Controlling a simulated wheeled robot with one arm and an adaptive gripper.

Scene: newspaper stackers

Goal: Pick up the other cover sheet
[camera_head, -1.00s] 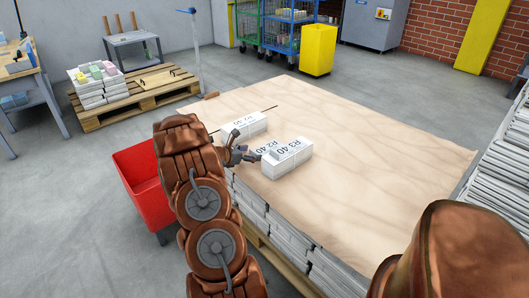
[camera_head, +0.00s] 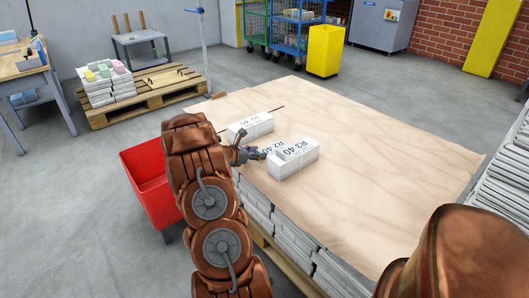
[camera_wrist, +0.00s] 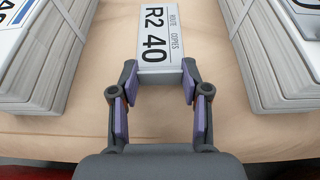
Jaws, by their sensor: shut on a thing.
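The white cover sheet marked "R2 40" (camera_wrist: 158,35) lies between the two bundles in the wrist view. In the head view, part of it (camera_head: 273,147) shows beside the R3 bundle, the rest hidden. My gripper (camera_wrist: 160,75) has its fingertips at both sides of the sheet's near edge and is shut on it. In the head view my gripper (camera_head: 262,154) is low over the board, just left of the R3 bundle. I cannot tell whether the sheet is clear of the board.
A bundle marked "R3 40" (camera_head: 294,160) stands close on the right, and another bundle (camera_head: 251,127) stands behind on the left. The plywood board (camera_head: 380,150) is bare to the right. A red bin (camera_head: 146,180) stands left of my arm.

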